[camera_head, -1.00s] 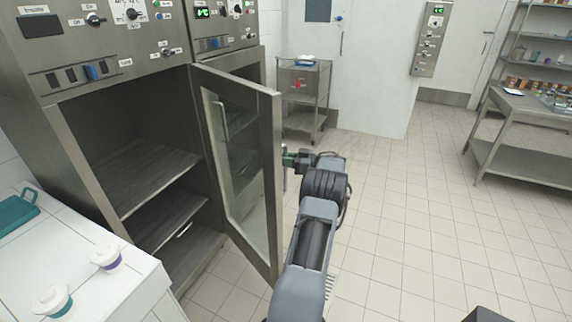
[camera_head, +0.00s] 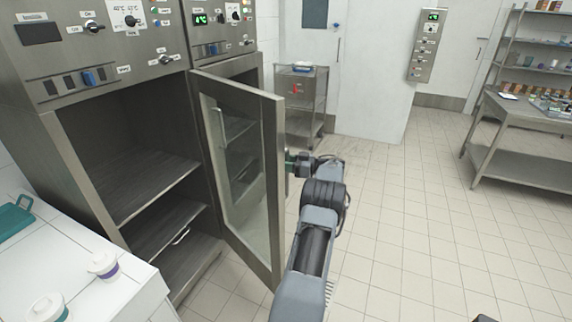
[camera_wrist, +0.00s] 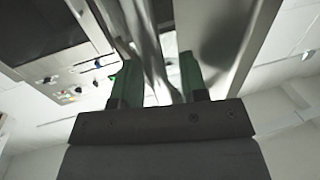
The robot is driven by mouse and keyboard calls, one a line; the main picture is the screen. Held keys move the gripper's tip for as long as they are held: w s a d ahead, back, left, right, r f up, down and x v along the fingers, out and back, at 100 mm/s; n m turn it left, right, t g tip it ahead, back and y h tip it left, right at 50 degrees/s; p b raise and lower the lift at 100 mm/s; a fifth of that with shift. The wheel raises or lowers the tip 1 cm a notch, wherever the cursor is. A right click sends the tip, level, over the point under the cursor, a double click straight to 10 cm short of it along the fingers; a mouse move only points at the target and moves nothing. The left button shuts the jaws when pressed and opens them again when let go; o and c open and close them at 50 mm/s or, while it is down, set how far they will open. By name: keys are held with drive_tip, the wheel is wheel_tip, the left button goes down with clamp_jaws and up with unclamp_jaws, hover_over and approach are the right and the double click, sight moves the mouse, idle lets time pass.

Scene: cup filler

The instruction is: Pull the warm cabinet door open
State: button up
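The warm cabinet (camera_head: 85,140) stands at the left in the head view, its dark shelved inside exposed. Its metal-framed glass door (camera_head: 268,190) stands wide open, swung out toward me from its hinge on the right of the opening. My gripper (camera_head: 291,163) is at the outer face of the door, with its tip partly hidden behind the door's edge. In the wrist view, the green fingers of my gripper (camera_wrist: 160,80) lie on both sides of a shiny metal bar, which looks like the door handle (camera_wrist: 152,55). The fingers appear shut on it.
A white counter (camera_head: 95,300) with a purple-banded cup (camera_head: 103,265), another cup (camera_head: 48,308) and a teal item (camera_head: 14,217) is at lower left. A metal cart (camera_head: 300,105) stands behind the door. A steel table (camera_head: 530,112) is at right. The tiled floor between is clear.

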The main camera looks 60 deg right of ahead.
drive_tip(key=b+v, duration=0.2)
drive_tip(key=v, duration=1.2)
drive_tip(key=shift+s+d, duration=0.1)
drive_tip(key=shift+c, duration=0.4)
